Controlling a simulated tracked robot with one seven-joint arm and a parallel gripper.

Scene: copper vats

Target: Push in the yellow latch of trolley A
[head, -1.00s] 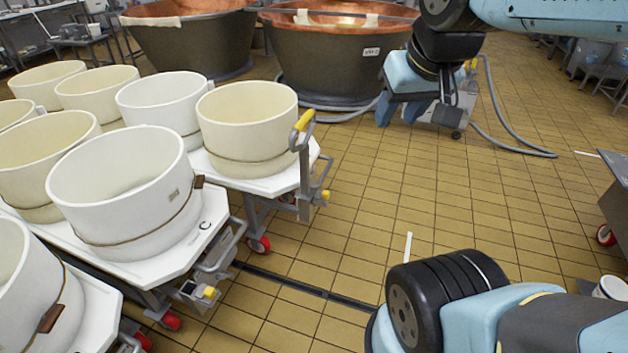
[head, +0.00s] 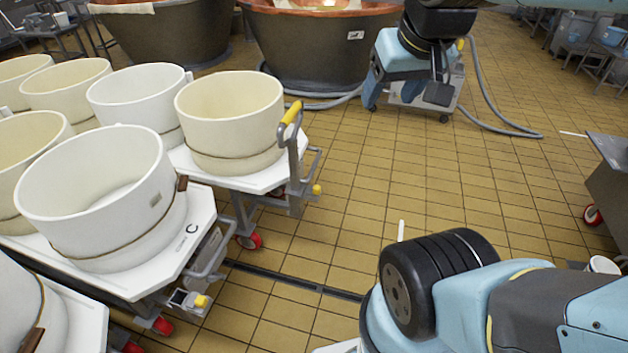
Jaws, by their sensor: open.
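Several white trolleys carry cream tubs on the left. The near trolley (head: 205,215) bears a mark that looks like C, and a yellow latch (head: 201,301) sits low at its front end. The trolley beyond it (head: 262,181) has a yellow-gripped lever (head: 291,114) and a small yellow latch (head: 317,189) low on its right end. I read no letter on that one, so I cannot tell which trolley is A. My gripper (head: 405,97) hangs at the upper middle, open and empty, to the right of these trolleys and apart from both latches.
Copper-lined vats (head: 318,52) stand at the back. A grey wheeled machine (head: 420,101) with a hose stands behind my gripper. The tiled floor (head: 400,180) between is open, with a dark drain channel (head: 290,281).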

